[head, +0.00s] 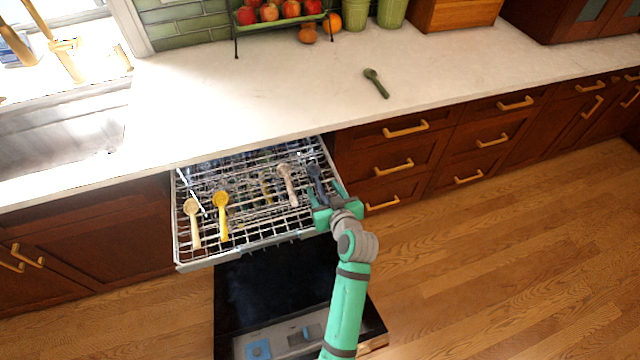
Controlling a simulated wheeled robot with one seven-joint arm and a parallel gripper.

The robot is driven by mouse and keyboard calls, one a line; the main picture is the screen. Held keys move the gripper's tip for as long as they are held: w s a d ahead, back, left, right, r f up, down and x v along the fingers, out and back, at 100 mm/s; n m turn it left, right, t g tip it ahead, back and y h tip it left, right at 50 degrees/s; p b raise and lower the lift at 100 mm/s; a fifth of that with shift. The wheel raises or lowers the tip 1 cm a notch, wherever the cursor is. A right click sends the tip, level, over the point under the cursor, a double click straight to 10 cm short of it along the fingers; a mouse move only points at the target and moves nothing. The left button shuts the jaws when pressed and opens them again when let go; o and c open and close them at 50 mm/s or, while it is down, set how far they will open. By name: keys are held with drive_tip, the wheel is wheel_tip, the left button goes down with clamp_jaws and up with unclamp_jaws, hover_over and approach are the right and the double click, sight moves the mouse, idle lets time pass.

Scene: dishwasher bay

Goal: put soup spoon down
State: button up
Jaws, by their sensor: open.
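A dark blue-grey spoon (316,180) lies in the right part of the pulled-out dishwasher rack (178,240). My green gripper (327,197) is open at the rack's front right, with its fingers around or beside this spoon's near end; I cannot tell if they touch it. A pinkish-grey spoon (289,188), a yellow spoon (222,218) and a cream spoon (194,225) also lie in the rack, to the left. A dark green spoon (377,84) lies on the countertop. Which one is the soup spoon is not clear.
The pale countertop (230,90) is mostly clear around the green spoon. A fruit stand (280,22) and green canisters (355,14) stand at the back. The sink (60,135) is at the left. The dishwasher door (270,290) is open below the rack.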

drive_tip(key=v, duration=0.6)
drive_tip(key=shift+s+r, duration=0.2)
drive_tip(key=shift+s, duration=0.05)
drive_tip(key=shift+d, duration=0.1)
